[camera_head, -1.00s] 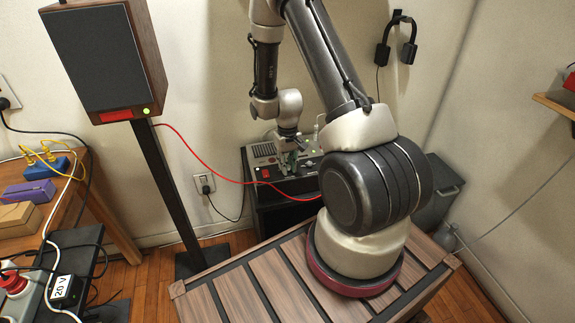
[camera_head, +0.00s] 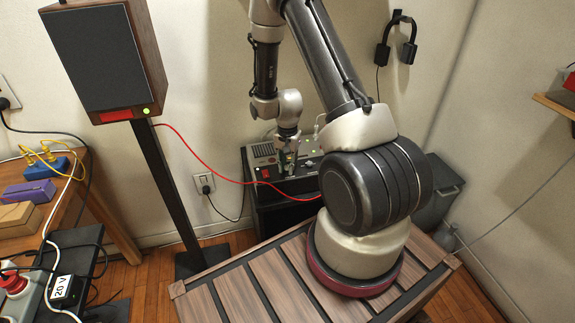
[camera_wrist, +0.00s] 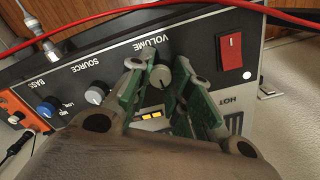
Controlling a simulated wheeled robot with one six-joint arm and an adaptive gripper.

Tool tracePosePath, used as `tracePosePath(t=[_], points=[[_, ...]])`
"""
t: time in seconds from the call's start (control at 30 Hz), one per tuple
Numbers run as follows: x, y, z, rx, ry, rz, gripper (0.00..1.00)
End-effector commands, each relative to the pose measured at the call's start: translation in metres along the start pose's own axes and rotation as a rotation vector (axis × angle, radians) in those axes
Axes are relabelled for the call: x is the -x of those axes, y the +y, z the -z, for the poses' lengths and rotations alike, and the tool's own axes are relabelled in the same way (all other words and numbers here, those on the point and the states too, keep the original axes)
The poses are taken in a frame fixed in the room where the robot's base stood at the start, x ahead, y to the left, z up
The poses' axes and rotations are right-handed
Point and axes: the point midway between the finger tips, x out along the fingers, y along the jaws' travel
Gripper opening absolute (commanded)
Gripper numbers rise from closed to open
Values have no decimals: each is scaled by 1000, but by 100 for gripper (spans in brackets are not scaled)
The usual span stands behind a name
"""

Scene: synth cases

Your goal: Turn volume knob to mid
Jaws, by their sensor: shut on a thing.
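The volume knob (camera_wrist: 160,77) is a small grey round knob on the dark panel of the amplifier (camera_wrist: 205,25), beside the upside-down word VOLUME. My gripper (camera_wrist: 160,84) is shut on it, with green finger pads on either side. The knob's pointer direction is hard to read. In the head view my gripper (camera_head: 288,160) reaches down onto the amplifier (camera_head: 262,151), and its fingers hide the knob.
A red switch (camera_wrist: 230,54) lies right of the knob in the wrist view; the source knob (camera_wrist: 97,92) and blue bass knob (camera_wrist: 47,109) lie left. A red cable (camera_wrist: 190,8) crosses above. A speaker (camera_head: 100,55) stands left of my arm.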

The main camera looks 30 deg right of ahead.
Motion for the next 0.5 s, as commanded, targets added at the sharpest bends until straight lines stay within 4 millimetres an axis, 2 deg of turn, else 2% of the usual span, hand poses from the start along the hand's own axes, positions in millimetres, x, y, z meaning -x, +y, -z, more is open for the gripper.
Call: tracePosePath(t=[0.5], points=[[0, 0, 0, -57, 1, 1, 0]])
